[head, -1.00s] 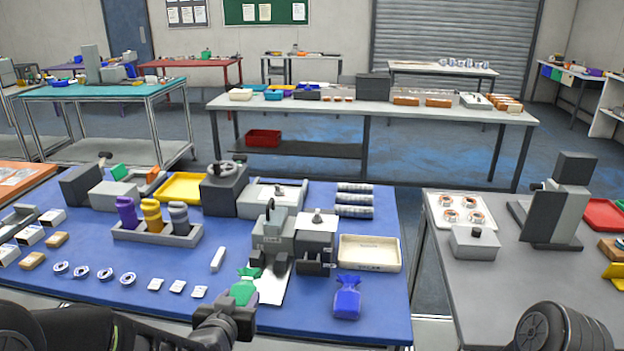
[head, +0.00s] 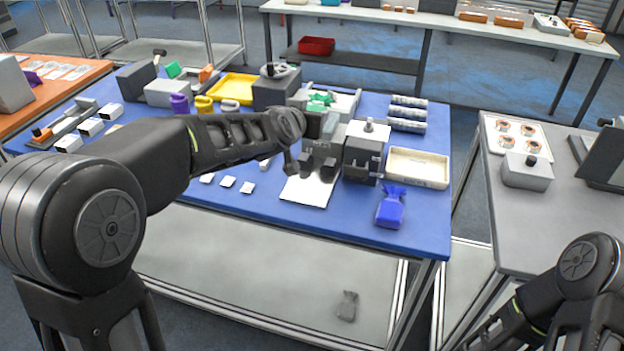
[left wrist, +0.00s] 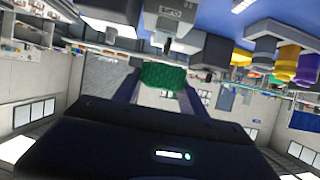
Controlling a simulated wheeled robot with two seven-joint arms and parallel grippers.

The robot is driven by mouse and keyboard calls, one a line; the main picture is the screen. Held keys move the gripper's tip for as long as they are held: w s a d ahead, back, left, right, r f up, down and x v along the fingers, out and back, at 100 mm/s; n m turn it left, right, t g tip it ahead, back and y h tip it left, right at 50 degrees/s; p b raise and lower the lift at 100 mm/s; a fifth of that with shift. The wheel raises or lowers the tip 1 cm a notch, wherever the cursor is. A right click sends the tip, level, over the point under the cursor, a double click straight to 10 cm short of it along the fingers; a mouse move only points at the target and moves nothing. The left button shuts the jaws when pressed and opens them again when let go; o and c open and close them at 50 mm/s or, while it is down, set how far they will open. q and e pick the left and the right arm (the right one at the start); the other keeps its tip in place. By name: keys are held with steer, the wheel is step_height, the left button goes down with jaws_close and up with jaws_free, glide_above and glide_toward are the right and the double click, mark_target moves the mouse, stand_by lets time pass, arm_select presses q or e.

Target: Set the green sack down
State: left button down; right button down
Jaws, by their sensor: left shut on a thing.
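The green sack (head: 320,98) is at the end of my left arm, over the grey machine on the blue table, partly hidden by my gripper and the machine. My left gripper (left wrist: 163,80) is shut on it; in the left wrist view the green sack (left wrist: 163,75) sits between the two fingers. I cannot tell whether the sack touches anything beneath. A blue sack (head: 390,208) stands at the table's front right. My right arm shows at the lower right, but its gripper is out of view.
A cream tray (head: 418,168) lies right of the grey machine (head: 363,152). A white sheet (head: 306,190) lies in front of the machine. Rolled packs (head: 407,113) and a yellow tray (head: 233,88) are further back. A grey sack-like object (head: 347,306) is below the table.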

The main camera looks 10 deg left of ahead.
stand_by(0.3)
arm_select(q)
steer(key=b, duration=0.6)
glide_above(310, 184)
step_height(310, 184, down, 13)
steer(key=shift+s+f, duration=0.1)
steer(key=shift+f, duration=0.1)
steer(key=shift+f, duration=0.1)
steer(key=shift+f, duration=2)
steer(key=shift+f, duration=0.1)
steer(key=shift+f+b, duration=0.15)
steer(key=shift+b, duration=0.15)
steer(key=c, duration=0.6)
jaws_free()
steer(key=shift+c, duration=0.2)
